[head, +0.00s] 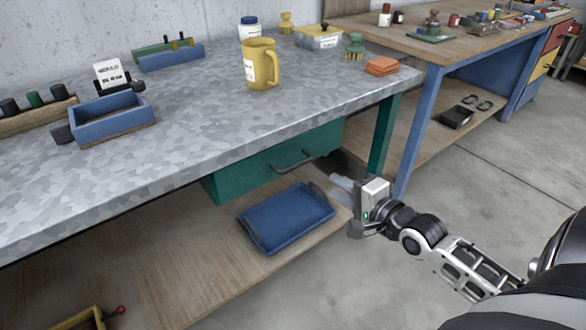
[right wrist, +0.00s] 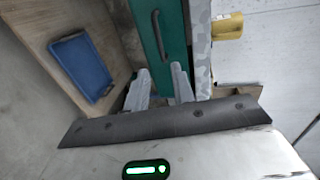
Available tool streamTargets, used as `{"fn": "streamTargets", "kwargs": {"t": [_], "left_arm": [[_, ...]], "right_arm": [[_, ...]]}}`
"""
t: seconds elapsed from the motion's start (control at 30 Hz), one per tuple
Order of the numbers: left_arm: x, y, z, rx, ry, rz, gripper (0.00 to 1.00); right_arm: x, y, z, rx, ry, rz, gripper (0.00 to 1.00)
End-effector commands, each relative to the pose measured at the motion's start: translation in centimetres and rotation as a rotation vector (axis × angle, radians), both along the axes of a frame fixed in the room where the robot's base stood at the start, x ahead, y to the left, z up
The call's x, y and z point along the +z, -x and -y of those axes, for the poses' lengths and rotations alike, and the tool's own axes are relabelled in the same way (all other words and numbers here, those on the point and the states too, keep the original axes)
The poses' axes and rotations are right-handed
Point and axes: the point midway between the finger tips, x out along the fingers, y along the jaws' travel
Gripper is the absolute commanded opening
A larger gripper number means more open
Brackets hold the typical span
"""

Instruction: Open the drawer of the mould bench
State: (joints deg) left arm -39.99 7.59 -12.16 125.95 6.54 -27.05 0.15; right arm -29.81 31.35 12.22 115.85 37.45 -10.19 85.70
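The mould bench (head: 200,120) has a grey mottled metal top. Its green drawer (head: 235,173) hangs under the top and looks shut, with a dark bar handle (head: 293,162) on its front. In the right wrist view the drawer front (right wrist: 170,15) and its handle (right wrist: 157,35) are ahead of the fingers. My right gripper (head: 338,190) is below and right of the handle, near the green bench leg (head: 384,130). In the right wrist view its two fingers (right wrist: 160,85) are apart with nothing held, and they do not reach the handle. My left gripper is not in view.
A blue tray (head: 287,217) lies on the lower wooden shelf (head: 180,265), close to my right gripper. On the bench top stand a yellow jug (head: 260,65), a blue box (head: 113,118) and orange pads (head: 381,66). A second, wood-topped bench (head: 470,55) is at the right.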

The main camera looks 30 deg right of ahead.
Motion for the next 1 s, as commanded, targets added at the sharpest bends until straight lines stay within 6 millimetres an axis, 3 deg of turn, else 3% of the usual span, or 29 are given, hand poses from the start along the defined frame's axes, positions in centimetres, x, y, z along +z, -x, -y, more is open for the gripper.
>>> {"fn": "streamTargets", "kwargs": {"t": [0.6,0.8,1.0], "left_arm": [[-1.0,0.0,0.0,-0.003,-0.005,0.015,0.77],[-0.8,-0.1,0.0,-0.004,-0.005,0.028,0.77],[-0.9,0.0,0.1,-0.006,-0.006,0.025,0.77]], "right_arm": [[-2.6,-11.8,-1.0,0.001,0.005,-0.002,0.25],[-3.1,-14.2,-1.2,0.001,0.005,-0.003,0.25],[-3.3,-14.8,-1.2,0.001,0.005,-0.005,0.25]]}}
